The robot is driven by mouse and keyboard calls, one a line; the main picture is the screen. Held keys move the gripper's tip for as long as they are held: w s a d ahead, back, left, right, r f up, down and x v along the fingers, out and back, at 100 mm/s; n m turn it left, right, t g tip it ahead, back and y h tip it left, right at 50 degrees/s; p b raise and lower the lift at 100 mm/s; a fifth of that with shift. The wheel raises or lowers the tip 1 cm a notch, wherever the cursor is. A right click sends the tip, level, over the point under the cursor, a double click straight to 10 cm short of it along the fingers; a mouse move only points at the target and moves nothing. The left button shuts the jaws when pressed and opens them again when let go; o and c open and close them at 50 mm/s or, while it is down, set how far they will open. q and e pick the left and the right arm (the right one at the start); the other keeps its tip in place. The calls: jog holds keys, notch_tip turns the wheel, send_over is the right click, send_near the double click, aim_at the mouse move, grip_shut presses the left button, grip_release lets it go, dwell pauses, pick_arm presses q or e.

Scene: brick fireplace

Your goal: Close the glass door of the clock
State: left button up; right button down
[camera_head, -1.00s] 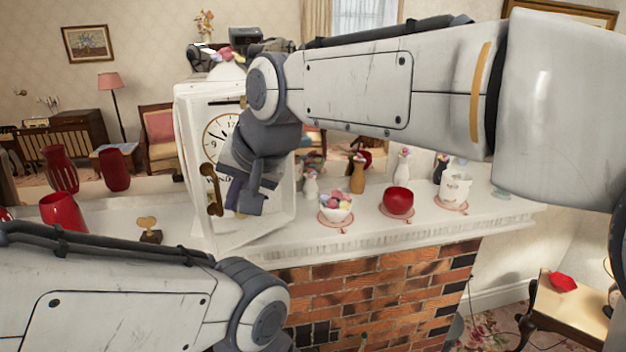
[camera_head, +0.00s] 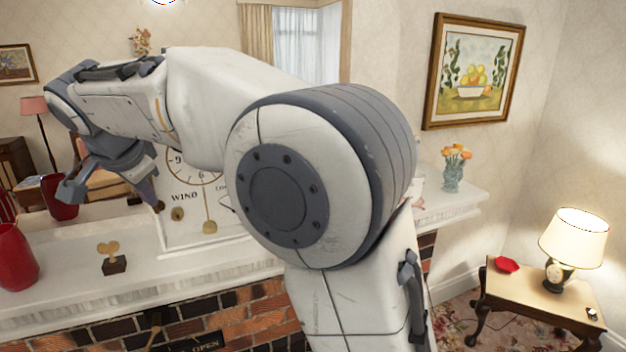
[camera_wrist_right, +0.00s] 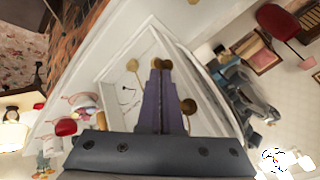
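The white clock (camera_head: 185,232) stands on the mantel, with its dial, the word WIND and gold fittings partly hidden behind my right arm. My right gripper (camera_head: 148,196) is at the clock's left edge. In the right wrist view its two purple fingers (camera_wrist_right: 160,98) lie close together with nothing between them, in front of the clock's front (camera_wrist_right: 118,82). Nested white frames and gold fittings show there. I cannot make out the glass door apart from the clock's frame, nor tell whether the fingers touch it. My left gripper is not in view.
A red vase (camera_head: 16,260) and a small gold ornament (camera_head: 112,258) stand left of the clock on the mantel (camera_head: 70,288). At the right are a flower vase (camera_head: 453,172) and a side table (camera_head: 540,297) with a lit lamp (camera_head: 572,240). My right arm hides the mantel's middle.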

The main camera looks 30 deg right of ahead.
jog(key=shift+w+d, duration=0.1)
jog(key=shift+w, duration=0.1)
dwell(0.6)
